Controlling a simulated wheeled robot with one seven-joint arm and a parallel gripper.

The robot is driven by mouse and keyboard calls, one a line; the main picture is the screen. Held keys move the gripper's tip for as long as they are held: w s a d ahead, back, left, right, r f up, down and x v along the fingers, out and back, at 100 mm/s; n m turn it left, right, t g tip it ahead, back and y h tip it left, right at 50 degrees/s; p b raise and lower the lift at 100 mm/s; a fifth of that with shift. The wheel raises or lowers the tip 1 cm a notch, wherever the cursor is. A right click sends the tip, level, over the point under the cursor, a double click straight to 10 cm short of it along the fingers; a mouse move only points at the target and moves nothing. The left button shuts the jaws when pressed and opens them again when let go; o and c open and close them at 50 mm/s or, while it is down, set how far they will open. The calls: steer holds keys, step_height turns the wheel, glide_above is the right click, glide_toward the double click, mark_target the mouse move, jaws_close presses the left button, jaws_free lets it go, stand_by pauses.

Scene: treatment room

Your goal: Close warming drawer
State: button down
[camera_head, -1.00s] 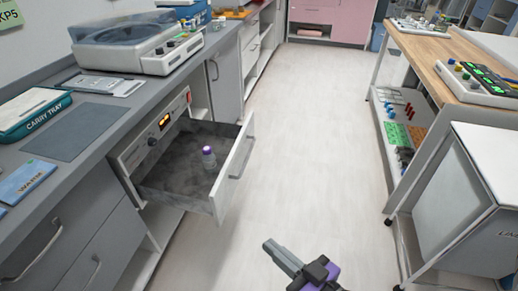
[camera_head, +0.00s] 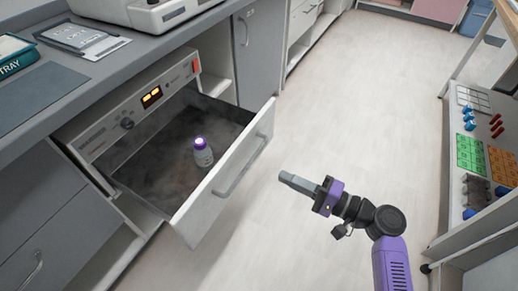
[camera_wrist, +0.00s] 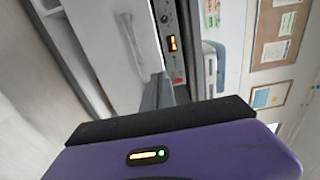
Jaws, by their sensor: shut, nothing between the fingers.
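The warming drawer (camera_head: 225,171) is pulled out of the counter unit, with its white front and grey bar handle (camera_head: 241,166) facing the aisle. In the wrist view, the shut fingers (camera_wrist: 158,92) point toward the drawer front (camera_wrist: 120,45) and the control panel (camera_wrist: 173,44). The drawer's lower inside is partly hazy.
The control panel with a lit orange display (camera_head: 151,97) sits above the drawer. A grey counter (camera_head: 60,100) runs along the left. A cart with colored racks (camera_head: 485,150) stands at the right. The floor between is clear.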

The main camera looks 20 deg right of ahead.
mark_target(231, 156)
steer(key=x, duration=0.4)
steer(key=b+x, duration=0.1)
steer(key=x, duration=0.4)
steer(key=a+x, duration=0.1)
steer(key=x, duration=0.4)
steer(key=shift+s, duration=0.25)
steer(key=b+x, duration=1.2)
steer(key=x, duration=1.6)
steer(key=shift+a+b, duration=0.2)
steer(key=shift+b, duration=0.15)
steer(key=shift+s+f, duration=0.1)
steer(key=shift+s, duration=0.1)
